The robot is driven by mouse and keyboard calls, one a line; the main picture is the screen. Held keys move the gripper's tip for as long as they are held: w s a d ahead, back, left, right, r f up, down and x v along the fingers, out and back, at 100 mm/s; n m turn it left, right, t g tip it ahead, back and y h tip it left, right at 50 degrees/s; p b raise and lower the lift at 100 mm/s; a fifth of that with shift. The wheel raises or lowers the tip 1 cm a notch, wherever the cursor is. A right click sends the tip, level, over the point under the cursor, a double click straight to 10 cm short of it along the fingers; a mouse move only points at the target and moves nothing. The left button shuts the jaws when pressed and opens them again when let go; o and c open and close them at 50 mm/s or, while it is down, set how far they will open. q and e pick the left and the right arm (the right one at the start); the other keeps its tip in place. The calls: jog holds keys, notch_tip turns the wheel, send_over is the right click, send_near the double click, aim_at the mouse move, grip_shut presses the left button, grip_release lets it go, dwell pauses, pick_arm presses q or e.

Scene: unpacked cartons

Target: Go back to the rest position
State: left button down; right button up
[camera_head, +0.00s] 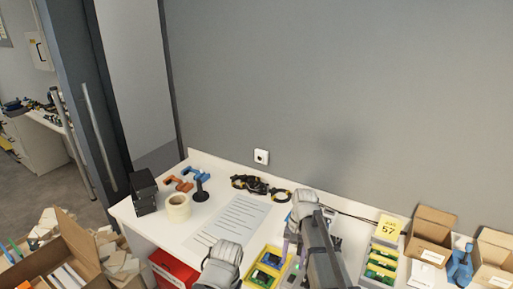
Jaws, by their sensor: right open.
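My right gripper (292,259) is over the white table (150,222), beside the yellow trays. It is open, with its purple-tinted fingers partly hidden by my dark right arm link. No object shows between the fingers. A pale part of my left arm shows at the bottom centre, in front of the paper sheet; my left gripper is not visible.
A tape roll (177,208), black boxes (144,192) and a printed sheet (238,218) lie left.

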jog(key=s+a+n+t+h, duration=0.1)
jog(key=s+a+n, duration=0.4)
jog(key=s, duration=0.2)
jog(key=s+a+n+t+h, duration=0.1)
jog(key=s+a+n, duration=0.3)
jog(key=s, duration=0.3)
jog(key=shift+a+f+n+h, duration=0.2)
jog(key=shift+a+n+h, duration=0.1)
jog(key=shift+a+n, duration=0.15)
jog(key=shift+s, duration=0.1)
